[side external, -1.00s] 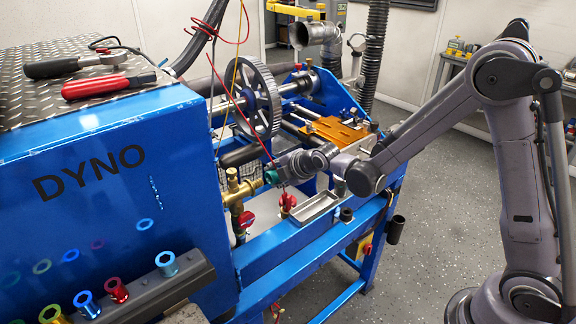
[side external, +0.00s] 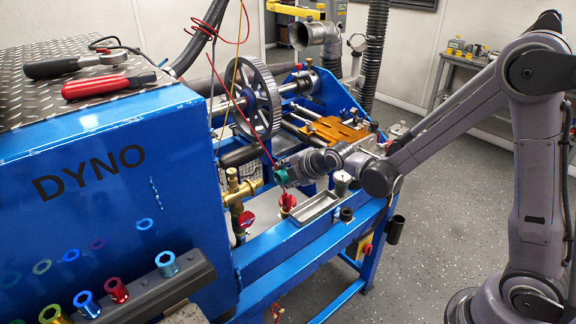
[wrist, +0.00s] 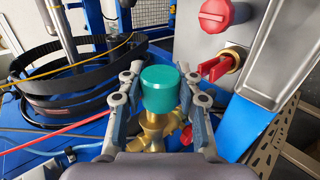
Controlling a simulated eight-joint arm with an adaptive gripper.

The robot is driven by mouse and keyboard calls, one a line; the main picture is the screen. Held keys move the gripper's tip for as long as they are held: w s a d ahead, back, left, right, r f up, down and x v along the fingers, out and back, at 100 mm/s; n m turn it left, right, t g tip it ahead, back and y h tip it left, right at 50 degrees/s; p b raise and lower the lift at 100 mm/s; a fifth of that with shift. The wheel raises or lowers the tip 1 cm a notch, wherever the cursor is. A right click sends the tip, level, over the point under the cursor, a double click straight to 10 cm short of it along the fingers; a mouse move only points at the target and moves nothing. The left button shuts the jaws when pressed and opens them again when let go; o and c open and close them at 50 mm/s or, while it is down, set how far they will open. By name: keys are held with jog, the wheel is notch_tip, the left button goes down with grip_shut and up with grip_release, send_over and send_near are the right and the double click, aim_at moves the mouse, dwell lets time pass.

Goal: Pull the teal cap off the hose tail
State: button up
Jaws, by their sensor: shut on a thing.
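The teal cap (side external: 281,176) is between the fingers of my gripper (side external: 284,174), which is shut on it. In the side view the cap is to the right of the brass hose tail fitting (side external: 241,187), with a small gap between them. In the wrist view the cap (wrist: 160,88) sits between the two finger pads of my gripper (wrist: 161,95). The brass fitting (wrist: 150,134) shows below the cap there, partly hidden by it.
A metal tray (side external: 317,209) lies on the blue frame to the right. A thin red line (side external: 250,137) runs down close to the gripper. The large toothed wheel (side external: 255,101) stands behind.

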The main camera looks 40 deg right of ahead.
jog(key=s+f+v, duration=0.1)
jog(key=v, duration=0.6)
jog(key=shift+s+d, duration=0.3)
jog(key=shift+d, duration=0.05)
